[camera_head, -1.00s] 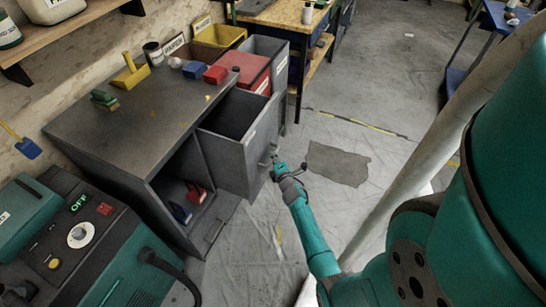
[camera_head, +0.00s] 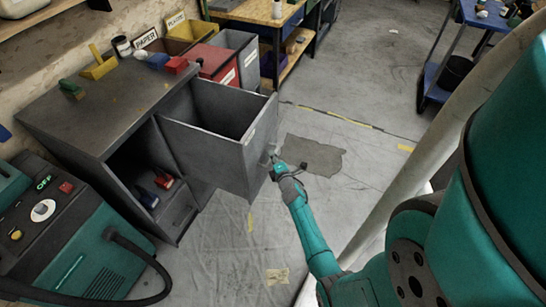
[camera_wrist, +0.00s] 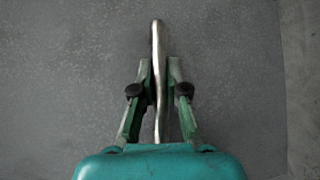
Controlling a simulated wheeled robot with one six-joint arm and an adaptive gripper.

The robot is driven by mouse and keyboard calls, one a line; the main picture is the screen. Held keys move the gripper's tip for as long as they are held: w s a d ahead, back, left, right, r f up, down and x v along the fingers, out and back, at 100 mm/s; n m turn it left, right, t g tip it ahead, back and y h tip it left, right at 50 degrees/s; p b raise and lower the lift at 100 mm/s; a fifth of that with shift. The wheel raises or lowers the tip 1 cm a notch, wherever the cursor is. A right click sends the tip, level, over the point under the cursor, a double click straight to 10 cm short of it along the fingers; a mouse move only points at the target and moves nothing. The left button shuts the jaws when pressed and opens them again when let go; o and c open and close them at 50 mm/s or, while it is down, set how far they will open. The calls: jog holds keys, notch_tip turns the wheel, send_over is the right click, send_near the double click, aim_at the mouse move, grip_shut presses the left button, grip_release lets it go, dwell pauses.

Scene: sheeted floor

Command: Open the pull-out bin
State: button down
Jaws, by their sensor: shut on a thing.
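The grey pull-out bin (camera_head: 210,141) stands well out of the dark grey cabinet (camera_head: 90,125) in the head view, its open top showing an empty-looking inside. My gripper (camera_head: 274,163) is at the bin's front face. In the wrist view my gripper (camera_wrist: 159,80) has its two fingers on either side of a metal bar handle (camera_wrist: 158,40), shut on it. The bin's grey front panel (camera_wrist: 70,70) fills most of that view. The handle is mostly hidden by my gripper in the head view.
An open cabinet compartment with red and blue tools (camera_head: 163,180) lies left of the bin. A green machine (camera_head: 70,235) with a black hose stands at the lower left. Red and grey bins (camera_head: 240,50) stand behind.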

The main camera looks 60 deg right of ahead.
jog(key=c, duration=1.2)
grip_release()
jog(key=v, duration=1.2)
jog(key=s+a+r+m+t+y, duration=0.1)
jog(key=s+a+r+m+y, duration=0.15)
jog(key=a, duration=0.65)
jog(key=s+a+r+m+t+y, duration=0.1)
jog(key=s+a+r, duration=0.15)
jog(key=a, duration=0.65)
jog(key=s+a+r+m+y, duration=0.1)
jog(key=s+a+r+m, duration=0.15)
jog(key=a, duration=0.55)
jog(key=s+a+r+m+y, duration=0.1)
jog(key=s+a+r+y, duration=0.1)
jog(key=s+a+r, duration=0.1)
jog(key=s+a+r+m+y, duration=0.2)
jog(key=s+a+r, duration=0.2)
jog(key=s+r, duration=0.2)
jog(key=s+a+r+m+y, duration=0.2)
jog(key=s+a+r, duration=0.2)
jog(key=r, duration=0.3)
jog(key=shift+s+a+r, duration=0.1)
jog(key=shift+s+r, duration=0.25)
jog(key=shift+s, duration=0.15)
